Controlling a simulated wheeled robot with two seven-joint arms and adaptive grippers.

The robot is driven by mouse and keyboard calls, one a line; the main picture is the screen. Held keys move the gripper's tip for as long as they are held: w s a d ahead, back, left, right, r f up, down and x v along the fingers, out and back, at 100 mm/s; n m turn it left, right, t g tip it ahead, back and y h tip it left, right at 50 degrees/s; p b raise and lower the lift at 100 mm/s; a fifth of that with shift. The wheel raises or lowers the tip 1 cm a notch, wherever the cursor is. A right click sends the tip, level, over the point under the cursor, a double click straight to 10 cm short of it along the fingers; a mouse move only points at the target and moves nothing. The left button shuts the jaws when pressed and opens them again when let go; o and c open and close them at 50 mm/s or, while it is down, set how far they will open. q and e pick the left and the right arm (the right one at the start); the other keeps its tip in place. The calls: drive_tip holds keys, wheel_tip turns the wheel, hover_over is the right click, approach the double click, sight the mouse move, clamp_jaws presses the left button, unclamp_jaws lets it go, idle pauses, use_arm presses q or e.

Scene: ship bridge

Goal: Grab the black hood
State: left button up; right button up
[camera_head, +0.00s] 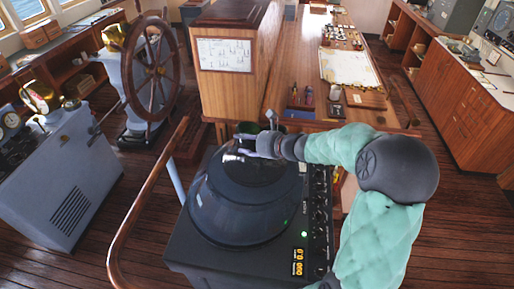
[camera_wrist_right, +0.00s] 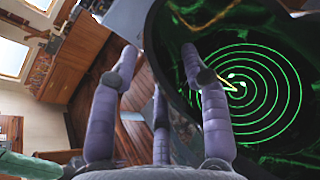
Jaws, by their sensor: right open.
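The black hood (camera_head: 238,205) stands on the dark console in the middle of the head view, wide at its base and narrower at its open top. My right gripper (camera_head: 248,150) is at the hood's top rim, partly hidden in that view. In the right wrist view, the gripper (camera_wrist_right: 158,52) is open, its fingers apart. The hood's dark rim (camera_wrist_right: 160,75) runs between them, with one finger over the opening and the others outside it. I cannot tell whether any finger touches the hood. Green rings glow on the screen (camera_wrist_right: 245,90) inside. My left gripper is not in view.
The console (camera_head: 268,265) has a knob panel on its right side. A curved wooden handrail (camera_head: 146,195) passes close on the left. A ship's wheel (camera_head: 152,70) and a wooden chart table (camera_head: 300,75) stand behind. Open floor lies to the right.

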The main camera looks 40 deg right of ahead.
drive_tip(key=shift+c, duration=0.8)
clamp_jaws()
drive_tip(key=shift+r, duration=0.1)
